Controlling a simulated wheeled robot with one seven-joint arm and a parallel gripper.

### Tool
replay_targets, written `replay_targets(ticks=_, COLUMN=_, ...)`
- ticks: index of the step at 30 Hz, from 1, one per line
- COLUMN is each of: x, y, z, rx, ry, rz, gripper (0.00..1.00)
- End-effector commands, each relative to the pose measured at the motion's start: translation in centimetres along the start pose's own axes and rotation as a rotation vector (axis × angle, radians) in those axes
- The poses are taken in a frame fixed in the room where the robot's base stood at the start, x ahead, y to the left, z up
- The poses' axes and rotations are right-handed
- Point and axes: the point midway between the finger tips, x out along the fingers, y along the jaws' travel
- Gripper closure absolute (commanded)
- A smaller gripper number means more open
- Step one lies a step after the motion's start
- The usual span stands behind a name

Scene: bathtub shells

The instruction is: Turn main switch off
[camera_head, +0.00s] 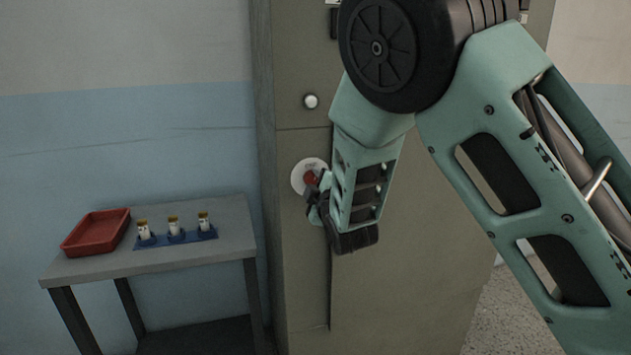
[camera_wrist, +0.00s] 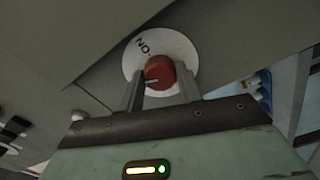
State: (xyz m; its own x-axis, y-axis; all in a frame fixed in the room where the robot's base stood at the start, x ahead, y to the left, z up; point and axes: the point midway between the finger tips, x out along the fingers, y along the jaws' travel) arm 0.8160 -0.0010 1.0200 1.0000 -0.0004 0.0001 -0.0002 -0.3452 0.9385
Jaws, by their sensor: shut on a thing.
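The main switch is a red rotary knob (camera_head: 310,178) on a round white plate (camera_head: 299,176), on the front of a grey-beige cabinet (camera_head: 300,260). My gripper (camera_head: 316,190) is at the knob, partly covering it in the head view. In the wrist view the red knob (camera_wrist: 159,72) sits between the two fingers of my gripper (camera_wrist: 160,88), which are shut on it. The white plate (camera_wrist: 186,50) behind it bears lettering that reads "ON", seen upside down at the upper left. The rest of the lettering is hidden or too small to read.
A white round button or lamp (camera_head: 311,101) sits above the switch on the cabinet. To the left, a grey table (camera_head: 210,254) holds a red tray (camera_head: 97,231) and a blue rack (camera_head: 205,235) with several small yellow-topped items. The cabinet face below the switch is clear.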

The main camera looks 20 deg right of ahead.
Motion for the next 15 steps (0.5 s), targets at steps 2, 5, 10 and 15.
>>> replay_targets(ticks=2, x=-0.04, y=0.05, z=-0.16, rx=-0.067, ry=0.002, rz=-0.002, gripper=0.87)
replay_targets(ticks=5, x=-0.03, y=0.07, z=-0.15, rx=-0.143, ry=0.002, rz=-0.002, gripper=0.87)
replay_targets(ticks=10, x=-0.04, y=0.03, z=-0.13, rx=-0.249, ry=0.002, rz=-0.002, gripper=0.87)
replay_targets(ticks=15, x=-0.04, y=-0.02, z=-0.13, rx=-0.319, ry=0.002, rz=-0.002, gripper=0.87)
